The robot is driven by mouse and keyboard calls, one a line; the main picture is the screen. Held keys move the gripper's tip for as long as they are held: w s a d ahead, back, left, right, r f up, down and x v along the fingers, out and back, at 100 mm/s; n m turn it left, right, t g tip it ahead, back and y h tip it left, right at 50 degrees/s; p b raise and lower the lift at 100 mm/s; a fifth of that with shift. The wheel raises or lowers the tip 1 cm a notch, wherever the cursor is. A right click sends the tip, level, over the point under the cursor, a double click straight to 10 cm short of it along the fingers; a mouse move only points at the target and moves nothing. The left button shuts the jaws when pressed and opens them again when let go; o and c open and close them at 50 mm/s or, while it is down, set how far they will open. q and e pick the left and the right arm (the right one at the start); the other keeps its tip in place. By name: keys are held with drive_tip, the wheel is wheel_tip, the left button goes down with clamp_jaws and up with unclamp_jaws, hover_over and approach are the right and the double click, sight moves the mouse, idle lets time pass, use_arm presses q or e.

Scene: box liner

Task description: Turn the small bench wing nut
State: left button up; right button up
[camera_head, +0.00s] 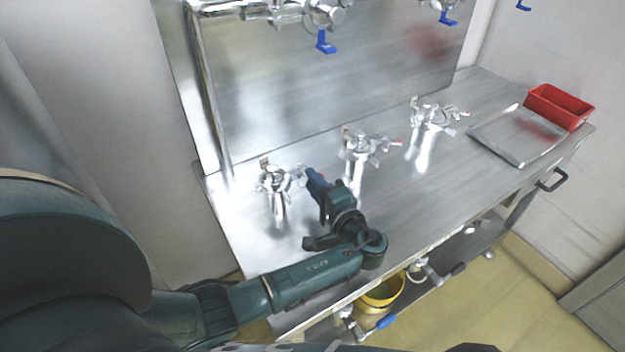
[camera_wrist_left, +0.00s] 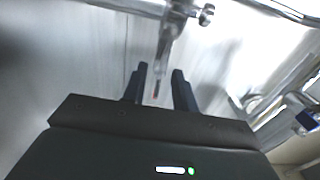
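Three shiny metal clamp fittings with small wings stand on the steel bench (camera_head: 300,235): a left one (camera_head: 277,182), a middle one (camera_head: 365,143) and a right one (camera_head: 433,114). I cannot tell which carries the small wing nut. My left gripper (camera_head: 314,177) is just right of the left fitting, its blue fingers pointing toward it. In the left wrist view, the left gripper (camera_wrist_left: 160,75) has its fingers apart. My right gripper is out of view.
A steel back panel with pipes and a blue-handled valve (camera_head: 326,42) rises behind the bench. A flat metal tray (camera_head: 518,135) and a red bin (camera_head: 560,106) are at the right end. A yellow bucket (camera_head: 382,290) stands below the bench.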

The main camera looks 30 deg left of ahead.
use_arm(q)
drive_tip(key=shift+c, duration=0.3)
clamp_jaws()
